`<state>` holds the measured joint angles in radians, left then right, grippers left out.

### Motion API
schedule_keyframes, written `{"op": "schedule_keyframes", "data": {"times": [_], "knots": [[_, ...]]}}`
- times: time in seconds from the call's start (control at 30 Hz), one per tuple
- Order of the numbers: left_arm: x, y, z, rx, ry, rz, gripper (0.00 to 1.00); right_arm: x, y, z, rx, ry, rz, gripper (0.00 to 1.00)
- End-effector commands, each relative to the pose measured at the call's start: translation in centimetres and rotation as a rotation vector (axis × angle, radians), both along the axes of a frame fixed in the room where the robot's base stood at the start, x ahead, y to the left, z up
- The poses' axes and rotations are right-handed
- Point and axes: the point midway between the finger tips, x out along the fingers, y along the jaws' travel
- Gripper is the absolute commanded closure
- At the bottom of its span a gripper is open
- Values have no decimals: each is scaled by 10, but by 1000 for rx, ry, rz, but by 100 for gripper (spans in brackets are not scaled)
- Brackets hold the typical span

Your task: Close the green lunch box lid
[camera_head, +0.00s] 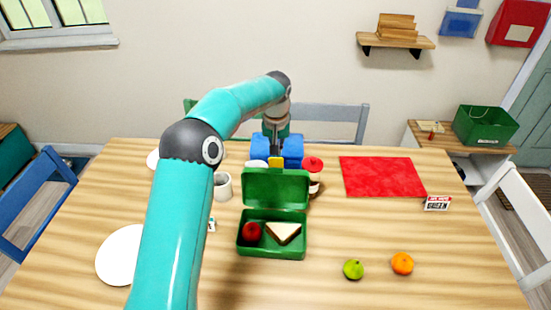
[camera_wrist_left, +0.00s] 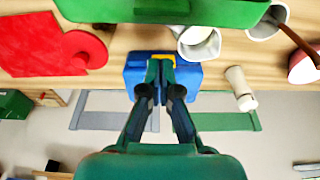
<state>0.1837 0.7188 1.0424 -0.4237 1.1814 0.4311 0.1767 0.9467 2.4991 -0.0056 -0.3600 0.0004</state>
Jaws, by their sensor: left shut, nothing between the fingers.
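The green lunch box (camera_head: 271,250) stands open on the table, with a red apple (camera_head: 250,231) and a sandwich (camera_head: 284,232) inside. Its green lid (camera_head: 275,190) stands upright at the back edge. In the left wrist view the lid (camera_wrist_left: 165,12) lies along the top edge. My left gripper (camera_head: 276,148) points down behind the lid, apart from it, over a blue item with a yellow part. In the left wrist view my left gripper (camera_wrist_left: 160,72) has its fingers together and holds nothing. My right gripper is in neither view.
The blue item (camera_wrist_left: 187,76) is behind the lid. A jar with a red lid (camera_head: 313,165) and a white mug (camera_head: 222,187) flank it. A red cloth (camera_head: 382,177), a lime (camera_head: 353,269) and an orange (camera_head: 402,263) are to the right. A white plate (camera_head: 118,256) is left.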

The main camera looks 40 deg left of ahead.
Motion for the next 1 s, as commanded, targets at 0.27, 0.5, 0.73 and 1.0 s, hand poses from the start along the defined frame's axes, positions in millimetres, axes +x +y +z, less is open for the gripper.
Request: {"op": "schedule_keyframes", "data": {"times": [0.27,0.5,0.73,1.0], "knots": [[-18,-11,-9,0,0,-2,100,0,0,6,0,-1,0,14],[-30,-18,-7,1,-1,-2,100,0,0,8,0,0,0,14],[-31,-20,-8,1,-1,-2,100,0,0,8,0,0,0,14],[-31,-20,-8,2,-3,-3,100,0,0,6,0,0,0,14]]}}
